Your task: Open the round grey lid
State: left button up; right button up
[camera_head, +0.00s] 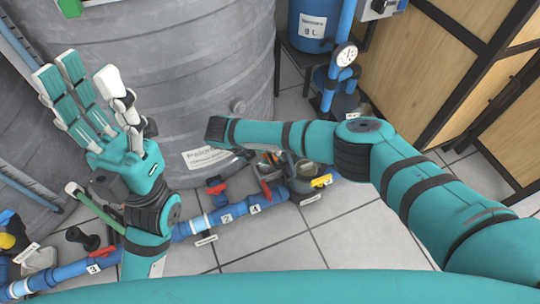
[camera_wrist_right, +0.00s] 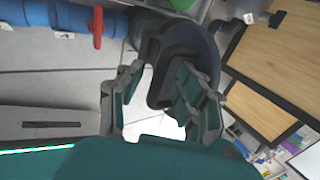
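My left gripper (camera_head: 82,78) is open and empty at the left in the head view, with its fingers spread upward in front of the grey tank. My right gripper (camera_wrist_right: 158,95) is in the right wrist view, with its fingers apart. A dark blue-grey round part (camera_wrist_right: 205,48) is just beyond them; I cannot tell whether they touch it or whether it is the lid. In the head view, the right gripper is mostly hidden among the parts below my right forearm. A small round grey piece (camera_head: 305,168) shows there beside the pipe; I cannot tell for sure that it is the lid.
A large grey tank (camera_head: 180,60) fills the back left. A blue pipe (camera_head: 240,210) with red and yellow valve handles runs along the floor. A pressure gauge (camera_head: 346,54) and a blue container (camera_head: 312,25) stand behind. Wooden cabinets (camera_head: 450,45) are at right.

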jog(key=shift+a+r, duration=0.25)
jog(key=shift+r, duration=0.05)
jog(key=v, duration=1.1)
jog(key=shift+r, duration=0.1)
